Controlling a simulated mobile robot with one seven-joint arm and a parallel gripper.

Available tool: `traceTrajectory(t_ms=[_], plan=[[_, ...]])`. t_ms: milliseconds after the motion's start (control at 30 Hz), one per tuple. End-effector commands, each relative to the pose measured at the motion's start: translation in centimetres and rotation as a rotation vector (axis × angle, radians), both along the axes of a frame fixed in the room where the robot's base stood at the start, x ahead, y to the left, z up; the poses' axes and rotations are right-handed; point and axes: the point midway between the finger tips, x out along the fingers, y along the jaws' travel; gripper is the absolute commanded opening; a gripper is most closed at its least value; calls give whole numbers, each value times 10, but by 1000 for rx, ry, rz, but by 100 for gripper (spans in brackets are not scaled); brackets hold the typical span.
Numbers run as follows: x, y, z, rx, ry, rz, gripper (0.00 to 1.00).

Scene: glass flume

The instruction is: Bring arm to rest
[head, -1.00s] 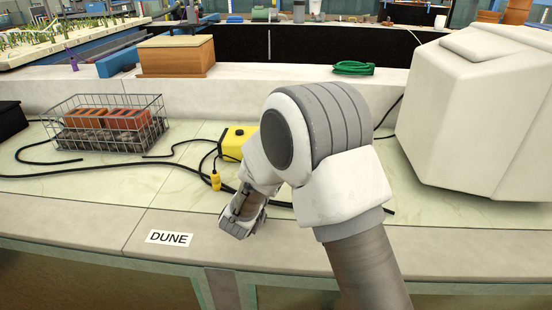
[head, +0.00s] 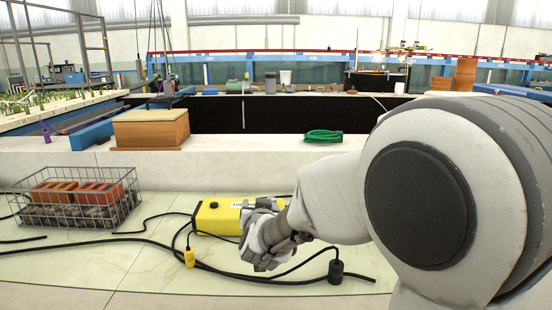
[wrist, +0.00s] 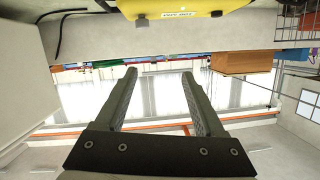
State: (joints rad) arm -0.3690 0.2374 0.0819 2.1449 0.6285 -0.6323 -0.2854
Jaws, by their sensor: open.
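My arm fills the right side of the head view, its large white and grey joint close to the camera. My gripper (head: 262,228) is at the end of it, in the middle of that view, in front of the right end of the yellow box (head: 222,216). Its fingers are hard to make out there. In the wrist view my gripper (wrist: 157,78) shows two dark fingers apart, with nothing between them. The wrist picture is upside down, with the yellow box (wrist: 180,8) at its top edge.
Black cables (head: 150,240) run over the pale ledge around the yellow box. A wire basket (head: 125,203) with orange bricks stands at left. A wooden box (head: 150,130) and a green coiled hose (head: 323,136) sit on the wall behind. Blue-railed glass tanks stand farther back.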

Motion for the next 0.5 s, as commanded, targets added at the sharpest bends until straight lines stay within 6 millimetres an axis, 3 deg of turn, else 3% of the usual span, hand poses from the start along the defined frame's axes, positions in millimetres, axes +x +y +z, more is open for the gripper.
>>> traceTrajectory(t_ms=[33,200,500], plan=[[-9,-8,11,7,22,22,71],[-44,-27,29,6,128,100,71],[-131,-75,37,-43,347,165,71]])
